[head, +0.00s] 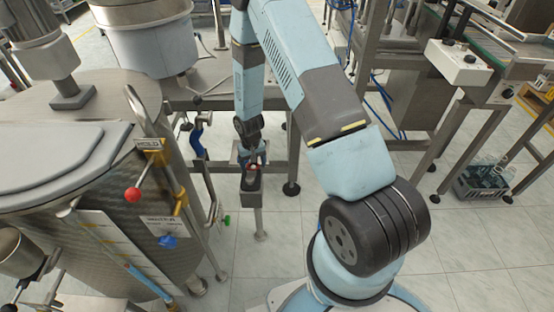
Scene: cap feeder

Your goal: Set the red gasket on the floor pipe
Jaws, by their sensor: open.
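A small patch of red (253,167), which may be the red gasket, shows at the top of a grey post. My gripper (253,162) points down right at this red patch, with its jaws open. It is small and dark here, and I cannot tell whether its fingers touch the red part. The grey post (251,188) has a box-like head and a thin leg standing on the tiled floor. I cannot tell for sure which pipe is the floor pipe. A vertical pipe with a blue valve (198,140) stands just left of the post.
A large steel tank (150,170) with a red-knobbed lever (132,194) fills the left. A steel table frame (291,188) stands behind my gripper. A grey crate (482,182) sits on the floor at right. Tiled floor is clear at lower right.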

